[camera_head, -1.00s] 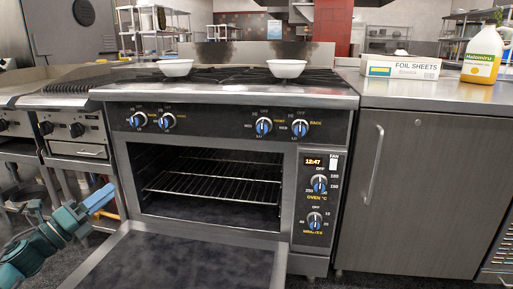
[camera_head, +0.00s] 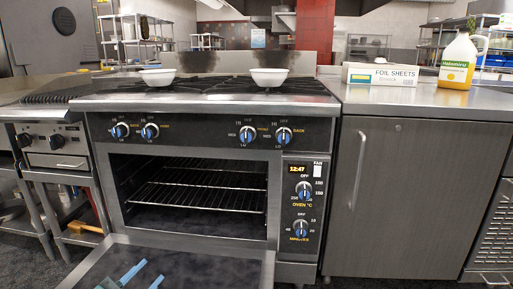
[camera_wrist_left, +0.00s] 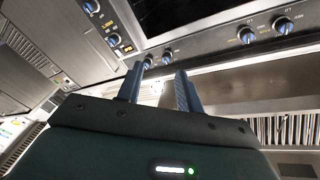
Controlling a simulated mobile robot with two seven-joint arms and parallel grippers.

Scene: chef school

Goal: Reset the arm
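My left gripper (camera_head: 141,277) shows at the bottom edge of the head view, in front of the lowered oven door (camera_head: 205,262). The oven (camera_head: 195,195) is open and holds an empty wire rack. My right gripper is in neither view.
Two white bowls (camera_head: 269,77) (camera_head: 158,77) stand on the stove top. A foil sheets box (camera_head: 384,74) and a yellow-labelled jug (camera_head: 458,62) stand on the right counter. The open oven door juts out low in front of the stove.

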